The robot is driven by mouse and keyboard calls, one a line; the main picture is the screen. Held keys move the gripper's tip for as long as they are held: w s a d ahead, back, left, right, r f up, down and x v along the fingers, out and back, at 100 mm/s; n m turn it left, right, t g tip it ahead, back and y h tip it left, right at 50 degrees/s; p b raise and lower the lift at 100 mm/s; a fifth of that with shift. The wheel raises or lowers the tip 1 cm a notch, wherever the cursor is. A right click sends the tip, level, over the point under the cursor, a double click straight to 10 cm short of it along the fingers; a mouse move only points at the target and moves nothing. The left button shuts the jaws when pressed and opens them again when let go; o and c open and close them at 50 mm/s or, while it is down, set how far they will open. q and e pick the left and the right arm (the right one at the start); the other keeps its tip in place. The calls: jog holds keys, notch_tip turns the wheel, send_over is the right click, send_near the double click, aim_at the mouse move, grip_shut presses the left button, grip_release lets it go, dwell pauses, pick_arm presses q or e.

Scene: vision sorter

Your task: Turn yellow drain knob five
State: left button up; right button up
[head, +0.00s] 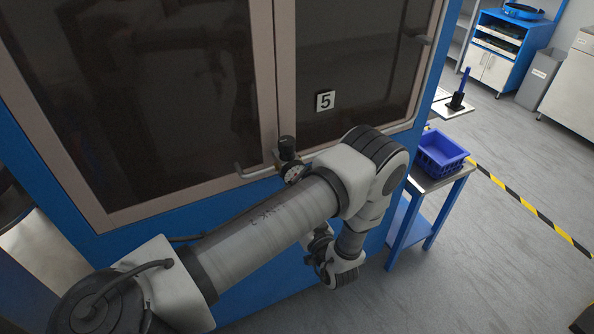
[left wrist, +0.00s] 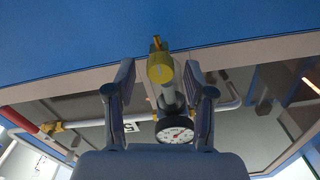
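The yellow drain knob (left wrist: 160,68), with a small brass stem on it, is in the upper middle of the left wrist view. My left gripper (left wrist: 159,74) is open, one finger on each side of the knob, with visible gaps; contact is not seen. A round pressure gauge (left wrist: 175,131) is beside the knob's fitting. My left arm hides the yellow knob there. My right gripper is not in view.
The blue cabinet (head: 275,285) with dark glass doors fills the left. A blue crate (head: 440,152) stands on a small side table (head: 437,178) to the right. Open grey floor lies at right.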

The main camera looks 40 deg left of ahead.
pick_arm(q)
jog(key=v, duration=0.7)
jog(key=shift+d, duration=0.25)
jog(key=shift+s, duration=0.1)
